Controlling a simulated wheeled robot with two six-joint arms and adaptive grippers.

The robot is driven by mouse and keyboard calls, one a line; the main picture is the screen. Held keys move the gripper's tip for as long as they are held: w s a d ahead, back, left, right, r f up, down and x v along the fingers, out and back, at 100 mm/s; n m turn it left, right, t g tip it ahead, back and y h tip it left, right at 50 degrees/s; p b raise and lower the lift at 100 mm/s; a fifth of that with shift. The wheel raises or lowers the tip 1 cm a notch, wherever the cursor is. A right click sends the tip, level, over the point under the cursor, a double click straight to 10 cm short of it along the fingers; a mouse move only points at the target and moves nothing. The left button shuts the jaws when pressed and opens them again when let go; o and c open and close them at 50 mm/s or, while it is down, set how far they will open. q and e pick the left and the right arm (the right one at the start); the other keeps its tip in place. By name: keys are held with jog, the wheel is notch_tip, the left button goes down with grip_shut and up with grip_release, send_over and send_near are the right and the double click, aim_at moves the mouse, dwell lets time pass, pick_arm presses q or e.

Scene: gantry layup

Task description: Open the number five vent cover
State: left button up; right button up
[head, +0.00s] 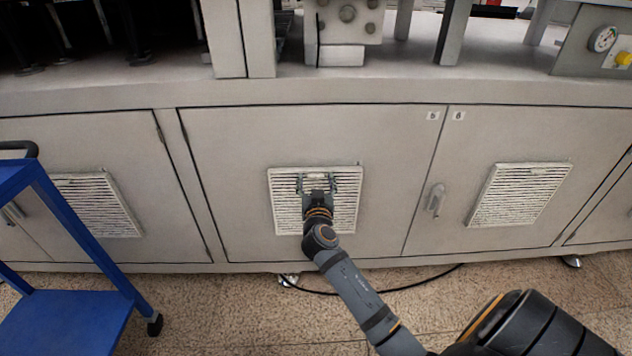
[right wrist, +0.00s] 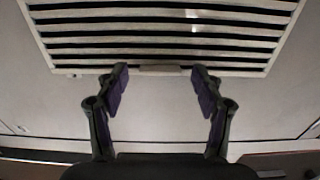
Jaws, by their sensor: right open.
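The vent cover (head: 283,215) is a white slatted panel on the middle cabinet door, whose small corner label (head: 433,115) looks like a 5 or 6 but is too small to read surely. My right gripper (head: 316,180) is in front of the vent's upper part and hides some slats. In the right wrist view the vent cover (right wrist: 75,40) fills the top. A small tab (right wrist: 160,70) sits on its edge, between the open fingertips of my right gripper (right wrist: 160,78). I cannot tell whether they touch it. The cover looks flush with the door. My left gripper is out of view.
Another vent (head: 518,195) is on the right door, beside a door handle (head: 435,200). A third vent (head: 97,205) is on the left door. A blue cart (head: 65,320) stands at the lower left. A black cable (head: 400,288) lies on the floor.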

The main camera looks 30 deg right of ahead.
grip_shut()
dwell(0.4)
